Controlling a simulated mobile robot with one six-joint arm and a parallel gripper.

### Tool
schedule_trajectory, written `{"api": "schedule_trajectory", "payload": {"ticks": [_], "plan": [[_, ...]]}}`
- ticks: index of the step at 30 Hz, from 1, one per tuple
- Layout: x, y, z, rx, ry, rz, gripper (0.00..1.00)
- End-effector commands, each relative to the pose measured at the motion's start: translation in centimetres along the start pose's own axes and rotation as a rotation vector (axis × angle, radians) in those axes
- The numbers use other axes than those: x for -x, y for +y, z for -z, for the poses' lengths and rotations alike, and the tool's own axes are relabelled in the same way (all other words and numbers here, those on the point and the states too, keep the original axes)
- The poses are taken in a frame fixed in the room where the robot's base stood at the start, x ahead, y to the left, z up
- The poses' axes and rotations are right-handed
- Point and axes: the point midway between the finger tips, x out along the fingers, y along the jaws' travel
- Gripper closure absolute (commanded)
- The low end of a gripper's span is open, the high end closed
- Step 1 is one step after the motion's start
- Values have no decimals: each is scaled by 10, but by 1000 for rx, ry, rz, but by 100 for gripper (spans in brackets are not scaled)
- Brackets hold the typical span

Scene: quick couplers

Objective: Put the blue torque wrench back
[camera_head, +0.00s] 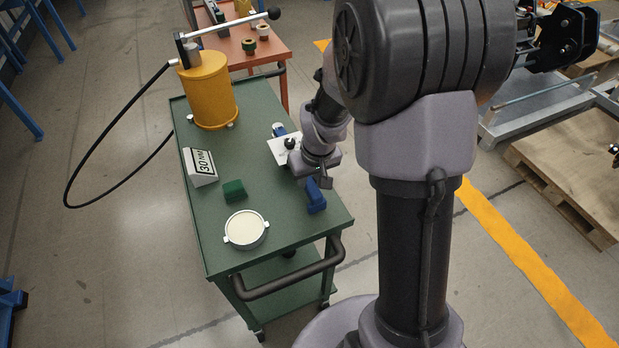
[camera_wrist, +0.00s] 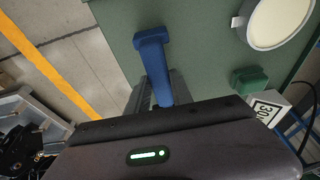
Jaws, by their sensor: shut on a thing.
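The blue torque wrench (camera_wrist: 158,68) runs between the jaws of my gripper (camera_wrist: 158,98) in the wrist view, its wide end pointing away from the palm. My gripper is shut on it. In the head view a blue end of the wrench (camera_head: 316,195) shows beside my wrist, above the right edge of the green cart (camera_head: 208,235). A second blue piece (camera_head: 279,129) shows beyond my wrist, near a white plate with a black knob (camera_head: 285,150); I cannot tell whether it belongs to the wrench. My wrist hides the middle. Whether the wrench touches the cart is unclear.
On the cart stand a yellow canister (camera_head: 208,90) with a black hose, a "30 NM" sign (camera_head: 201,168), a green block (camera_head: 233,190) and a round tin (camera_head: 245,230). An orange cart (camera_head: 275,47) stands behind.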

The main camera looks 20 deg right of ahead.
Motion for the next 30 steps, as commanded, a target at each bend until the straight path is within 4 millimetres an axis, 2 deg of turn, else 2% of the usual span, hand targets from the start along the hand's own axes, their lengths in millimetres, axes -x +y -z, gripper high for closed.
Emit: {"api": "schedule_trajectory", "payload": {"ticks": [14,15,18,26,30], "plan": [[-5,0,-1,0,2,-1,100],[-5,0,-1,0,2,0,65],[-4,0,-1,0,1,0,48],[-5,0,-2,0,-2,0,48],[11,0,0,-1,1,0,48]]}}
